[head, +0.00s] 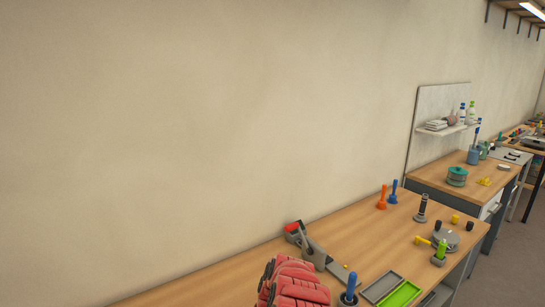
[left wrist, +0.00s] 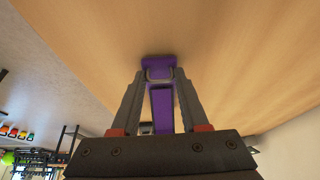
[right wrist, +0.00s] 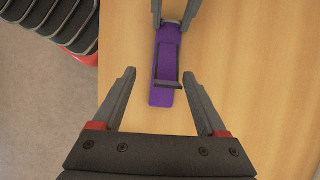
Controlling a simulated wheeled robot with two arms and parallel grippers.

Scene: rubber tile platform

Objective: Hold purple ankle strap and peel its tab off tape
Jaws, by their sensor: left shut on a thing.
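The purple ankle strap (right wrist: 160,97) lies over the wooden table top in the right wrist view, running up the picture, with a dark bar across its near part. My left gripper (right wrist: 176,20) is shut on its far end. In the left wrist view the strap (left wrist: 162,110) runs between the fingers of my left gripper (left wrist: 160,76), with a purple block beyond the tips. My right gripper (right wrist: 159,73) is open, its fingers either side of the strap's near end and apart from it. I cannot make out the tab or tape separately. The head view shows neither gripper nor strap.
In the head view a wooden workbench (head: 345,232) runs along the wall. It holds a grey tool with a red part (head: 305,240), orange (head: 382,197) and blue (head: 394,192) handled tools, and a green tray (head: 400,294). Bare wood surrounds the strap.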

